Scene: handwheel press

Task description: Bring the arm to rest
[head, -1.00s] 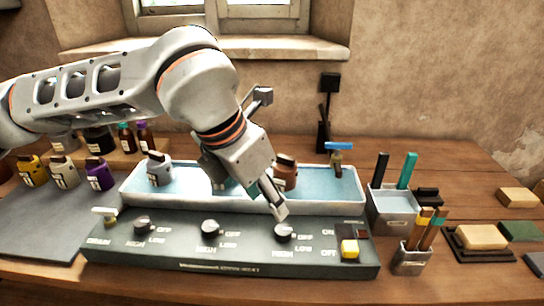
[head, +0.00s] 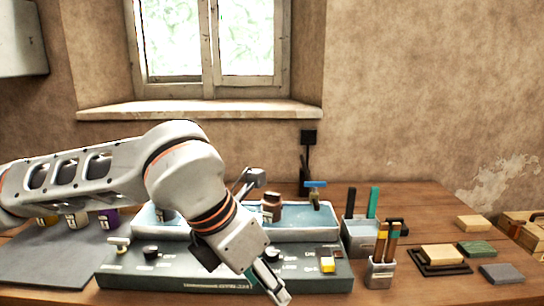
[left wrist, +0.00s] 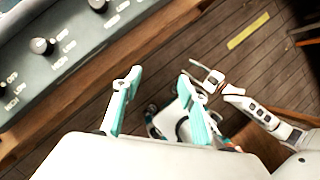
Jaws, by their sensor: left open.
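My left arm (head: 185,180) reaches in from the left of the head view, over the control panel (head: 185,278). Its gripper (head: 272,284) points down at the panel's front edge, below the right knob (head: 272,254). In the left wrist view this gripper (left wrist: 160,78) has its teal-lined fingers apart, with nothing between them, and the floor beyond. The left knob (head: 150,252) is clear of the gripper; the middle knob is hidden behind the arm. A white arm (left wrist: 262,112), seemingly my right one, shows below; its gripper (left wrist: 208,82) is too small to judge.
A water trough (head: 310,234) with a brown bottle (head: 272,204) lies behind the panel. A grey bin (head: 360,240) and a brush cup (head: 380,274) stand to its right. Blocks, including a tan one (head: 442,254), lie farther right. The table's front edge (left wrist: 150,48) runs beside the gripper.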

